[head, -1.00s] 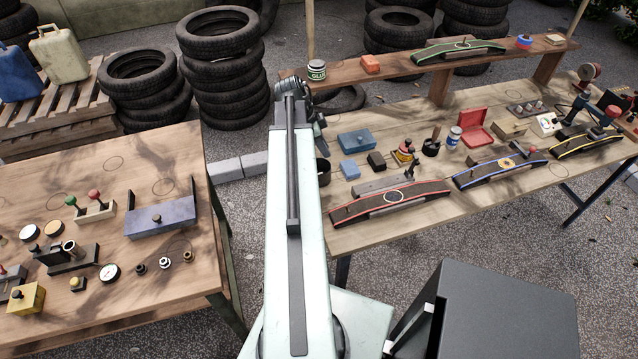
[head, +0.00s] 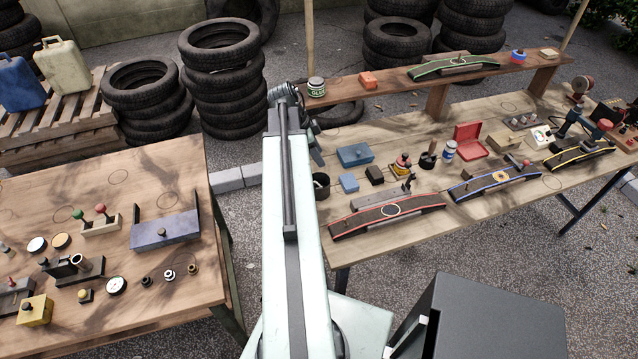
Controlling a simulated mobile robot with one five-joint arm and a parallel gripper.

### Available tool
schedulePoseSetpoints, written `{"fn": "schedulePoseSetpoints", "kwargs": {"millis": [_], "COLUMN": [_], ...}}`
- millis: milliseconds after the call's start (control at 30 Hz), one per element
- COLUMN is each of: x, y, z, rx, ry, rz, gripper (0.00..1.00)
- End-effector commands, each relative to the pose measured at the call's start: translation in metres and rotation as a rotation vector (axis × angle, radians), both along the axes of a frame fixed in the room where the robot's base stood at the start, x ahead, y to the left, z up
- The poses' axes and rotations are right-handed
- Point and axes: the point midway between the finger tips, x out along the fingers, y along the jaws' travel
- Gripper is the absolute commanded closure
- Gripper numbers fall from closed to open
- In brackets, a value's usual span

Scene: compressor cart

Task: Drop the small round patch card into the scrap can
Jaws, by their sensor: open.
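A small white card (head: 541,136) with a dark reddish mark lies toward the back right of the right-hand table; it is too small to tell whether this is the round patch card. A round orange patch (head: 499,176) shows on the blue-edged curved strip. A dark open can (head: 321,186), which may be the scrap can, stands at the left end of that table, just right of my arm; its inside cannot be seen. My arm stretches forward up the middle of the picture.
The right-hand table (head: 400,256) holds curved strips, a blue box (head: 355,155) and an open red case (head: 470,138). A raised shelf (head: 395,84) runs behind. The left table (head: 110,190) holds a purple box (head: 164,230) and small fittings. Floor shows between the tables.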

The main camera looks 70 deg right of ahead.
Motion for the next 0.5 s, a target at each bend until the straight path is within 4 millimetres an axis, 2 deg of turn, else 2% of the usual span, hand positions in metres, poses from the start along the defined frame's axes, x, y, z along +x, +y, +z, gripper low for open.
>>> {"fn": "schedulePoseSetpoints", "kwargs": {"millis": [33, 133, 500], "x": [0.004, 0.008, 0.01], "y": [0.002, 0.005, 0.006], "z": [0.019, 0.03, 0.029], "rx": [0.0, 0.0, 0.0], "ry": [0.0, 0.0, 0.0], "rz": [0.002, 0.0, -0.002], "gripper": [0.54, 0.54, 0.54]}}
